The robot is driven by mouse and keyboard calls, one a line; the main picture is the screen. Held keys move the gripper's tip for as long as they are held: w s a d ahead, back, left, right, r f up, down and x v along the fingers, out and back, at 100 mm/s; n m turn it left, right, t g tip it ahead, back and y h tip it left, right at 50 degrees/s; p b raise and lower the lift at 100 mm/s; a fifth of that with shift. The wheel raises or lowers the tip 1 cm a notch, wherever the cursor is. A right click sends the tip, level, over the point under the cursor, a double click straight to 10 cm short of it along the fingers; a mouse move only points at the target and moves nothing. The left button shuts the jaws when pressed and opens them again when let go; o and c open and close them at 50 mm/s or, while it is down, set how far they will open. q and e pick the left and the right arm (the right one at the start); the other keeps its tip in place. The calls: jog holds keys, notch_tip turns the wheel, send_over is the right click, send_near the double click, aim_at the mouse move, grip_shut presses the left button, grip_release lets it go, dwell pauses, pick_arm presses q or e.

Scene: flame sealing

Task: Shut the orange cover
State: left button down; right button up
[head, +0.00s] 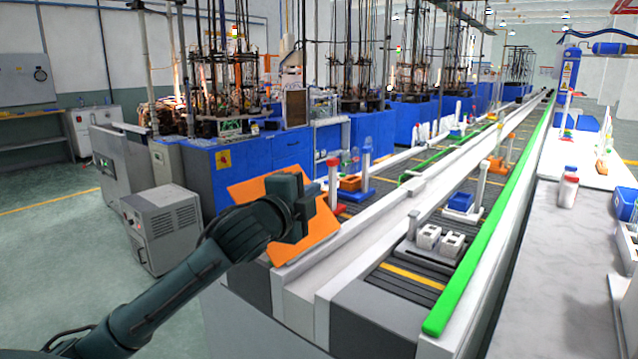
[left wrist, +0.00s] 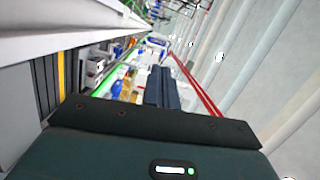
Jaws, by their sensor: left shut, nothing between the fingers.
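The orange cover (head: 248,190) is a flat tilted panel at the near end of the conveyor line in the head view. It stands raised at an angle, its lower edge by the pale conveyor rail. My left gripper (head: 318,203) is in front of the cover and hides its middle. I cannot tell whether it touches the cover. In the left wrist view the left gripper's fingers (left wrist: 162,88) are together with nothing between them. The cover does not show clearly in that view. My right gripper is not in view.
The conveyor with its pale rails (head: 350,265) and a green rail (head: 490,230) runs away to the back. White blocks (head: 440,241) sit on it. A grey machine box (head: 165,228) stands at left. A side bench (head: 570,225) holds bottles at right.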

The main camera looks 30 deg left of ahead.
pick_arm(q)
jog(key=w+a, duration=0.4)
jog(key=w, duration=0.5)
jog(key=shift+a+f+p, duration=0.35)
jog(key=shift+a+p, duration=0.05)
jog(key=shift+p, duration=0.05)
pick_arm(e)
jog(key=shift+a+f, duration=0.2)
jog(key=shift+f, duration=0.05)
pick_arm(q)
jog(key=shift+r, duration=0.1)
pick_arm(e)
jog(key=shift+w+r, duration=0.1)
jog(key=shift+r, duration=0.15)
